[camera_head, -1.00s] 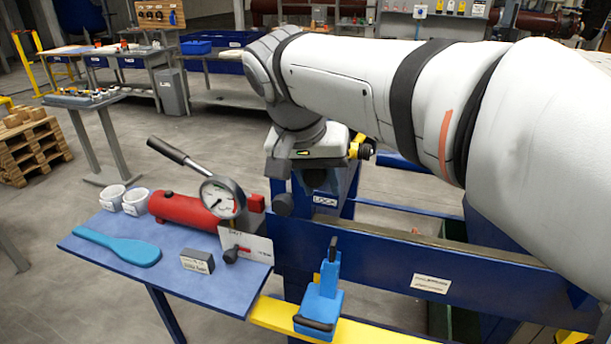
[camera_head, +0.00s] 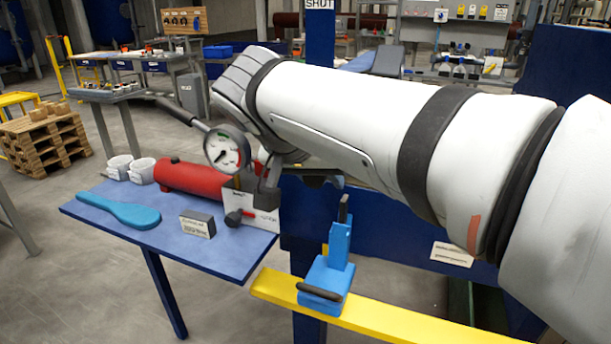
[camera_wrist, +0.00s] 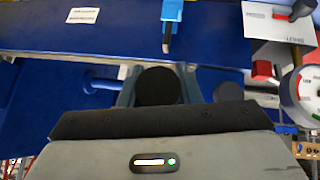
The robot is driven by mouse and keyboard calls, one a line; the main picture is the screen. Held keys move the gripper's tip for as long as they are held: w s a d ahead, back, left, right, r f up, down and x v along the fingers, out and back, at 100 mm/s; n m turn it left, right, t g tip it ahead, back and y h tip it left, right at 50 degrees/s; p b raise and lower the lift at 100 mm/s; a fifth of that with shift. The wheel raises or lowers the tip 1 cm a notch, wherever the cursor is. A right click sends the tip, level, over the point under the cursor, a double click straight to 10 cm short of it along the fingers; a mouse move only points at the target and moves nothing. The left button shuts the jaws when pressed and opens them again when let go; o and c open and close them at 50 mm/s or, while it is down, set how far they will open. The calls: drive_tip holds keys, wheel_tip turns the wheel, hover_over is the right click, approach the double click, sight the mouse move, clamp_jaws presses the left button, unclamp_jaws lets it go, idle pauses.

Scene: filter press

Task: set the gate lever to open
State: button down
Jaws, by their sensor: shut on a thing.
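In the wrist view my gripper (camera_wrist: 156,92) has its two grey fingers on either side of a round black knob (camera_wrist: 158,87), shut on it. The knob looks like the end of a lever, seemingly the gate lever; its shaft is hidden below it. In the head view my white arm hides most of the gripper and the knob. A white sign reading SHUT (camera_head: 319,4) is at the top of a blue post (camera_head: 320,38) behind my arm. No sign reading OPEN is legible.
A white panel with a black-knobbed lever (camera_head: 235,218) is on the blue side table (camera_head: 170,238). A blue clamp (camera_head: 328,272) stands on the yellow beam (camera_head: 390,322).

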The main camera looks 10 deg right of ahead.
sight(303, 181)
drive_tip(key=shift+s+f, duration=0.1)
drive_tip(key=shift+f, duration=0.35)
drive_tip(key=c, duration=1.3)
unclamp_jaws()
drive_tip(key=shift+o, duration=1.2)
drive_tip(key=shift+r, duration=0.1)
drive_tip(key=shift+a+r, duration=0.1)
drive_tip(key=shift+r, duration=0.15)
drive_tip(key=p+v, duration=0.1)
drive_tip(key=v, duration=0.6)
drive_tip(key=shift+a+r, duration=0.1)
drive_tip(key=shift+r, duration=0.05)
